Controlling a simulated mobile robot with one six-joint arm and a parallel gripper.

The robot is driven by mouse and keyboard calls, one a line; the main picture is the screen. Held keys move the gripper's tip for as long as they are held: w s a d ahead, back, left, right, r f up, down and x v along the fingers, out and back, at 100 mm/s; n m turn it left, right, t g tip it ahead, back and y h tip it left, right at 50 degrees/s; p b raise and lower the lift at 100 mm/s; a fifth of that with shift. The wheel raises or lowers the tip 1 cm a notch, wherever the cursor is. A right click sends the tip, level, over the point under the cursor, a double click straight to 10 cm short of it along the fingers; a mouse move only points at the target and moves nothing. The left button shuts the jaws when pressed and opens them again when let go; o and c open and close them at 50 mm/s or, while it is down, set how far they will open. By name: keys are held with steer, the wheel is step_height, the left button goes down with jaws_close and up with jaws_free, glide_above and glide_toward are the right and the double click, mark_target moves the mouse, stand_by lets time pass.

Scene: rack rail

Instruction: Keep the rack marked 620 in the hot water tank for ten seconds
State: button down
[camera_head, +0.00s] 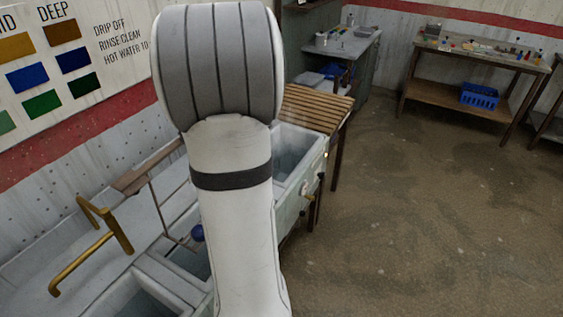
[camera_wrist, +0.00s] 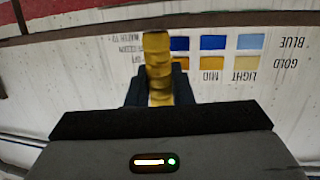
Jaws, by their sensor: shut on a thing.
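My gripper (camera_wrist: 158,92) shows in the wrist view, with its dark fingers shut on a yellow, brass-coloured bar (camera_wrist: 156,48). No number can be read on this bar, and the rest of what it belongs to is hidden. In the head view my own arm covers the gripper and the held thing. A far tank (camera_head: 291,150) with a pale rim and a tap on its front stands right of my arm. I cannot read a label on it. Nearer tanks (camera_head: 140,303) lie at lower left. No mark 620 is legible in either view.
A bent brass bar (camera_head: 98,243) stands over the near basins. A thin frame (camera_head: 160,208) and a blue knob (camera_head: 197,232) are beside my arm. A slatted wooden board (camera_head: 315,108) lies beyond the far tank. A bench with a blue crate (camera_head: 480,96) is far right; the floor between is clear.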

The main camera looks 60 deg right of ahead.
steer(key=shift+s, duration=0.1)
steer(key=s+a+b, duration=0.6)
steer(key=s, duration=0.4)
steer(key=s+a+b, duration=0.5)
steer(key=s+a, duration=0.1)
steer(key=s, duration=0.4)
steer(key=shift+s+b, duration=0.25)
steer(key=shift+b, duration=0.15)
stand_by(1.2)
